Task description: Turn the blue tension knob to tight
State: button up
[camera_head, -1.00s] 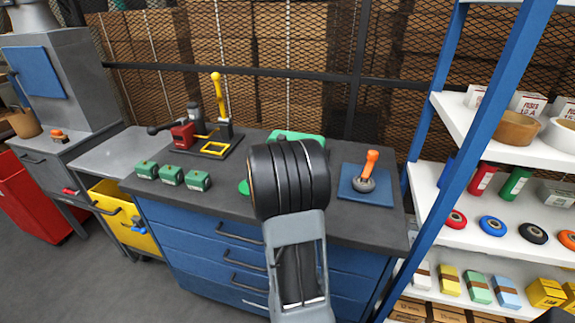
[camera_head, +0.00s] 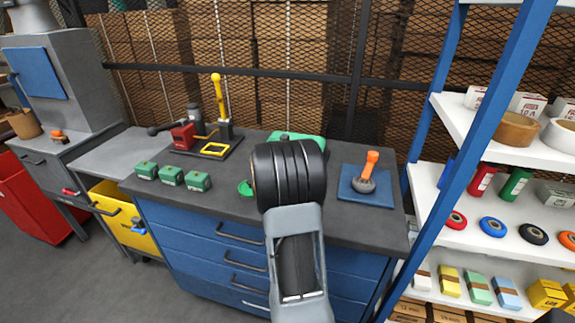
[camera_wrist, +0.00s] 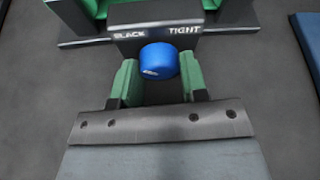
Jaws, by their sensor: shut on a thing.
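The blue tension knob (camera_wrist: 159,61) is in the upper middle of the wrist view, in front of a dark panel (camera_wrist: 125,40) with the words SLACK at left and TIGHT at right. A small pale mark shows on the knob's lower left face. My gripper (camera_wrist: 157,74) has one green finger on each side of the knob and is shut on it. In the head view my arm hides the knob and the gripper. Part of a green device (camera_head: 297,137) shows behind my arm on the dark bench top.
On the bench, several green blocks (camera_head: 171,175) and a black fixture with a yellow lever (camera_head: 218,92) stand at left. A blue pad (camera_head: 352,196) with an orange-handled tool (camera_head: 370,164) lies at right. A blue-framed shelf (camera_head: 497,110) rises beyond the bench's right end.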

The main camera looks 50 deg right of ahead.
jog(key=shift+f+b, duration=0.2)
jog(key=shift+b, duration=0.6)
jog(key=shift+m+t+b, duration=0.3)
jog(key=shift+m+b, duration=0.1)
jog(key=shift+b, duration=0.55)
jog(key=shift+r, duration=0.25)
jog(key=o, duration=0.6)
jog(key=shift+o, duration=0.2)
notch_tip(320, 180, up, 3)
jog(key=shift+r+p, duration=0.1)
jog(key=shift+p, duration=0.65)
jog(key=s+a+r+p, duration=0.3)
jog(key=s+a+r, duration=0.6)
jog(key=s, duration=0.1)
jog(key=shift+s+r, duration=0.4)
